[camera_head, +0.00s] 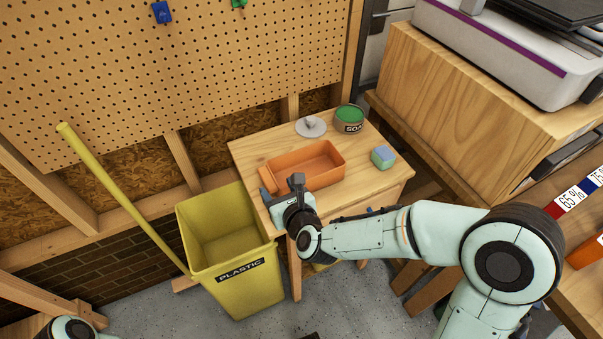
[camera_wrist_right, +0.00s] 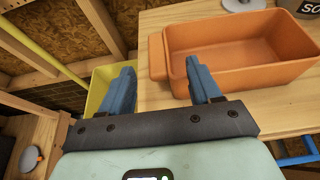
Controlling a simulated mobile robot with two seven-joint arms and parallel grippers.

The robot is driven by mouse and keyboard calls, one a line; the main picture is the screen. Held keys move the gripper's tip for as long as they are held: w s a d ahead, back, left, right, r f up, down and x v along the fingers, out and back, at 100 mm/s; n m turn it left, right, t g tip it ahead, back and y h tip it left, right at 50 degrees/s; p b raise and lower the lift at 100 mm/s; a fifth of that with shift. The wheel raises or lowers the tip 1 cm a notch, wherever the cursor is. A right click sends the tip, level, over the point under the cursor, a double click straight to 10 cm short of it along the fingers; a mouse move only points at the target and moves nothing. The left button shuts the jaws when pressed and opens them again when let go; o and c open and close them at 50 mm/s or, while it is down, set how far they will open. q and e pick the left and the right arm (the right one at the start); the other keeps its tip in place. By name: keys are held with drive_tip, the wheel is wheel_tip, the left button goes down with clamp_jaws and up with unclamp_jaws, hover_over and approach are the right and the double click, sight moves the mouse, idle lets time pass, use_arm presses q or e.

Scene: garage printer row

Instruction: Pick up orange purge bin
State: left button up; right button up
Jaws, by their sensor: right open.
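The orange purge bin (camera_head: 322,178) is an open, empty rectangular tray. It sits upright on a small wooden table, with a tab handle (camera_head: 268,178) at its left end. My right gripper (camera_head: 281,190) is open and empty at the table's front left, near that handle. In the right wrist view the bin (camera_wrist_right: 250,78) fills the upper right. There the handle (camera_wrist_right: 157,56) appears between and just beyond the two blue fingertips (camera_wrist_right: 160,68); I see no contact. My left gripper is out of view.
The wooden table (camera_head: 375,188) also bears a green-topped can (camera_head: 349,119), a blue-green block (camera_head: 383,157) and a grey disc-shaped thing (camera_head: 311,126). A yellow bin marked PLASTIC (camera_head: 240,275) stands left. A wooden cabinet (camera_head: 470,95) stands right; a pegboard wall (camera_head: 180,70) is behind.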

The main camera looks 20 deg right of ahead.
sight(267, 177)
drive_tip(key=shift+x, duration=3.85)
drive_tip(key=shift+a+r, duration=0.1)
drive_tip(key=shift+a, duration=0.1)
clamp_jaws()
